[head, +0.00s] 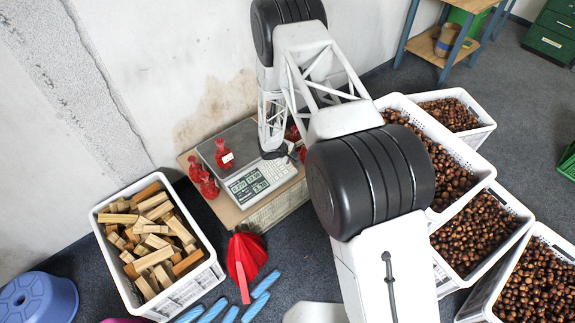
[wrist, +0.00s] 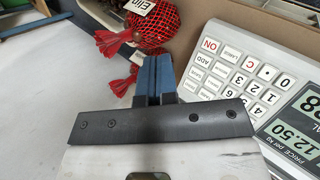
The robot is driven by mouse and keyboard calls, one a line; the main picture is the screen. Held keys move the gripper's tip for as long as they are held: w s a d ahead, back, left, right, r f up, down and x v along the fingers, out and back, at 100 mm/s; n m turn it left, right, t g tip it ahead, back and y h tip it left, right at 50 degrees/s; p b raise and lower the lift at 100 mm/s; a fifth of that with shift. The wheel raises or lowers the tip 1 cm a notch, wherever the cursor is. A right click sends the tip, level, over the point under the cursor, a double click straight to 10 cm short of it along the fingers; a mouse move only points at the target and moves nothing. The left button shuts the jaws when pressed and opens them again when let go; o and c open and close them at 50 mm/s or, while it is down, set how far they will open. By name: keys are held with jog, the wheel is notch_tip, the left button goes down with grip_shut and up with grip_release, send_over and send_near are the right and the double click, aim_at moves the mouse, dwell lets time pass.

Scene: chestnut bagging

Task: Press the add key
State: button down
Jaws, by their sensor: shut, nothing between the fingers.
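The scale's keypad (wrist: 240,82) fills the right of the wrist view, and the ADD key (wrist: 204,61) shows near its upper left, beside the ON key (wrist: 210,46). My gripper (wrist: 154,62) is shut and empty; its dark blue fingertips appear left of the ADD key, and I cannot tell their height above the scale. In the head view the scale (head: 247,186) stands on a small table, and my gripper (head: 274,152) is over its right part, at the keypad's far side. The scale's display (wrist: 297,135) reads 12.50 under price per kg.
Filled red net bags (head: 223,153) stand on the scale and at its left edge; one (wrist: 150,24) shows just beyond my fingertips. A crate of wood blocks (head: 205,278) stands left, crates of chestnuts (head: 487,170) right. A red dustpan-like thing (head: 245,256) lies in front.

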aim_at(289, 168)
jog(key=shift+f, duration=0.1)
dwell(0.3)
jog(key=shift+w+a+f, duration=0.3)
jog(key=shift+f, duration=1.05)
jog(key=shift+w+a+f, duration=0.35)
jog(key=shift+f, duration=1.05)
jog(key=shift+w+a+f, duration=0.3)
jog(key=shift+f, duration=1.05)
jog(key=shift+w+a+f, duration=0.15)
jog(key=shift+w+f, duration=0.05)
jog(key=shift+f, duration=0.5)
jog(key=shift+r, duration=0.2)
dwell(0.4)
jog(key=shift+s+r, duration=0.15)
jog(key=shift+r, duration=0.35)
jog(key=shift+d+r, duration=0.2)
jog(key=shift+s+d+r, duration=0.2)
jog(key=shift+r, duration=0.55)
jog(key=shift+s+d+r, duration=0.15)
jog(key=shift+r, duration=0.55)
jog(key=shift+s+d+r, duration=0.2)
jog(key=shift+r, duration=0.55)
